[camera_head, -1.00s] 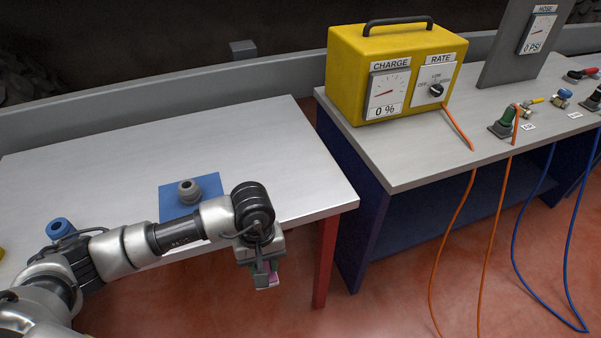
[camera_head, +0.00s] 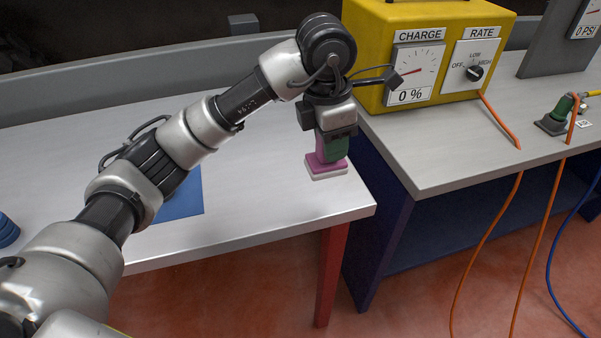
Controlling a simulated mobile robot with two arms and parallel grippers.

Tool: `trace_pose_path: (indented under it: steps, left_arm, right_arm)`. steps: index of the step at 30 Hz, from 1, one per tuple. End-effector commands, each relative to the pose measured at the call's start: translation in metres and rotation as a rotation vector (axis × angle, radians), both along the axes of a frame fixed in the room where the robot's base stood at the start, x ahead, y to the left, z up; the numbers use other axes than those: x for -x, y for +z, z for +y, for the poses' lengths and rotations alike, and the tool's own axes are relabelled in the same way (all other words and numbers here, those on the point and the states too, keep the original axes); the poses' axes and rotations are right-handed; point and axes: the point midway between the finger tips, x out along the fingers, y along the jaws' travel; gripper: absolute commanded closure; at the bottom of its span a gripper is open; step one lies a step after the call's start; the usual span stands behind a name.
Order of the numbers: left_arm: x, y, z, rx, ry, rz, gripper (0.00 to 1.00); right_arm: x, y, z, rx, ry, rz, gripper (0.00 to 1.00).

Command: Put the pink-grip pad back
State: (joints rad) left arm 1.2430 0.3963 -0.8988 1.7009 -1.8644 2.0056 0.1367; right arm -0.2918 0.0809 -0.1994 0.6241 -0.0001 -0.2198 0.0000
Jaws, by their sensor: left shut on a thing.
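The pink-grip pad (camera_head: 326,166) has a pink upper part and a pale underside. My left gripper (camera_head: 331,147) points down and is shut on its grip. The pad is held at the right end of the grey table (camera_head: 260,211); I cannot tell whether it touches the top or hangs just above it. A blue mat (camera_head: 184,204) lies on the table, partly hidden behind my left arm. My right gripper is not in view.
A yellow charger box (camera_head: 425,50) reading 0 % stands on the bench to the right. Orange cables (camera_head: 487,255) hang from that bench. A blue ribbed object (camera_head: 7,231) sits at the left edge. A gap separates table and bench.

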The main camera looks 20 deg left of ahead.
Motion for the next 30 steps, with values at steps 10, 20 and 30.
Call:
trace_pose_path:
  steps: [10, 20, 30]
  left_arm:
    - [-0.005, -0.003, 0.005, 0.001, 0.003, 0.001, 1.00]
    - [-0.054, -0.045, 0.054, -0.002, 0.008, 0.005, 1.00]
    - [-0.084, -0.070, 0.081, 0.000, 0.000, 0.000, 1.00]
  right_arm:
    - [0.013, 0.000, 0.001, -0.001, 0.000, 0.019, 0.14]
    - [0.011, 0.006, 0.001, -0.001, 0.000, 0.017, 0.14]
    - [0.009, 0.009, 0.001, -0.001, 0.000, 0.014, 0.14]
